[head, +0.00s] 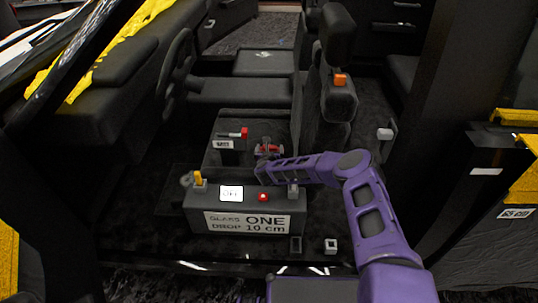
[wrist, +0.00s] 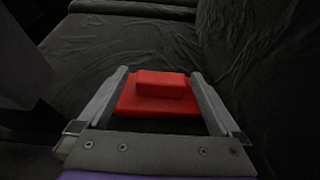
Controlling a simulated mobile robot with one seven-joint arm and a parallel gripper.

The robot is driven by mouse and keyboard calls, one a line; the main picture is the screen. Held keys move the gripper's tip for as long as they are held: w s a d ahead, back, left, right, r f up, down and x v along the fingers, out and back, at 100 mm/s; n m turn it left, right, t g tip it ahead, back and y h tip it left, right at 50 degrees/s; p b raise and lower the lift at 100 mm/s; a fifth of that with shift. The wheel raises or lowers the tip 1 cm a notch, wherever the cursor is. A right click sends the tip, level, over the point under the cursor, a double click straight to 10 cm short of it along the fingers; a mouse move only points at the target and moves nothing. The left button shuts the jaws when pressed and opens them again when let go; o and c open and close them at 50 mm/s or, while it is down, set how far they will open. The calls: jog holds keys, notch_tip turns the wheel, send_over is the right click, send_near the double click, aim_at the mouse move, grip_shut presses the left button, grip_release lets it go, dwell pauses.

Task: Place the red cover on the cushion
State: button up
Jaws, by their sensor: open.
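The red cover is a flat red plate with a raised red block on top; in the wrist view the red cover (wrist: 152,92) lies between the two grey fingers of my gripper (wrist: 160,73). The fingers are open, one on each side of it, with small gaps beside the block. The dark, wrinkled cushion (wrist: 120,48) spreads under and beyond it. In the head view the red cover (head: 268,149) is small and partly hidden by my gripper (head: 268,151), over the dark seat cushion (head: 255,122). I cannot tell whether its underside rests fully on the cushion.
A dark console box (head: 200,222) with a yellow lever, a lit display and a red button stands in front. A red-handled item (head: 232,134) is left of my gripper. The upright seat back (head: 325,105) stands close on the right, with an orange block (head: 340,79).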

jog(key=p+v, duration=0.2)
jog(key=v, duration=0.8)
jog(key=shift+s+r, duration=0.25)
jog(key=shift+s, duration=0.1)
